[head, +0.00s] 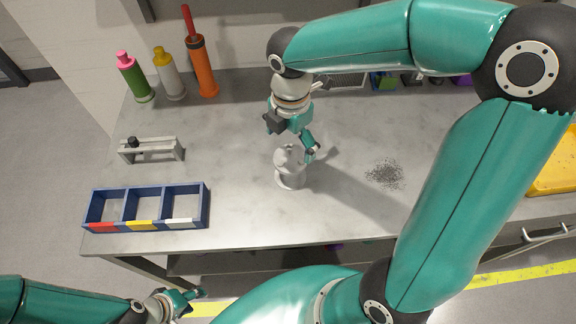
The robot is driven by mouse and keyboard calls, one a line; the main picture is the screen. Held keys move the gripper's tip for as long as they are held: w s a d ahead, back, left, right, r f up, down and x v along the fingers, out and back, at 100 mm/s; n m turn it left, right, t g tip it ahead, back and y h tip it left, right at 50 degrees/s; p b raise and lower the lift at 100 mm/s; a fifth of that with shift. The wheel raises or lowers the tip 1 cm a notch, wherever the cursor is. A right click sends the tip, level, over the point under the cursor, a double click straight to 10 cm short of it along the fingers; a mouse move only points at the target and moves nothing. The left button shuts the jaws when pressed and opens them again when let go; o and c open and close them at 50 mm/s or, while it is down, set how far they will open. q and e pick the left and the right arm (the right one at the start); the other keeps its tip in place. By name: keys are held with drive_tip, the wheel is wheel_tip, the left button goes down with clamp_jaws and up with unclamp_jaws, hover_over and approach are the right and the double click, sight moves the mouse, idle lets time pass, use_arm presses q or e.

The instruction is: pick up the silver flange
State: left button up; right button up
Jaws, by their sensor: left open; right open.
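A pale silver-grey round piece (289,157), which looks like the silver flange, sits on top of a short light stand (291,181) near the middle of the bench. The two are similar in colour, so their boundary is hard to make out. My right gripper (294,143) is open, just above and behind the piece, with one finger close to its right side. Whether that finger touches it I cannot tell. My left gripper (185,297) is open and empty, low at the left, in front of the bench's front edge.
A blue three-compartment tray (122,209) lies at the bench's front left, with a small grey fixture (150,152) behind it. Green, white and orange bottles (202,68) stand at the back left. Dark grains (384,174) lie right of the stand. A yellow bin (555,170) is far right.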

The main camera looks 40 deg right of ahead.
sight(290, 157)
drive_tip(key=shift+w+f+p, duration=0.1)
drive_tip(key=shift+f+p, duration=0.2)
drive_tip(key=shift+f, duration=3.3)
drive_tip(key=c, duration=1.2)
drive_tip(key=shift+c, duration=0.2)
drive_tip(key=shift+r, duration=0.2)
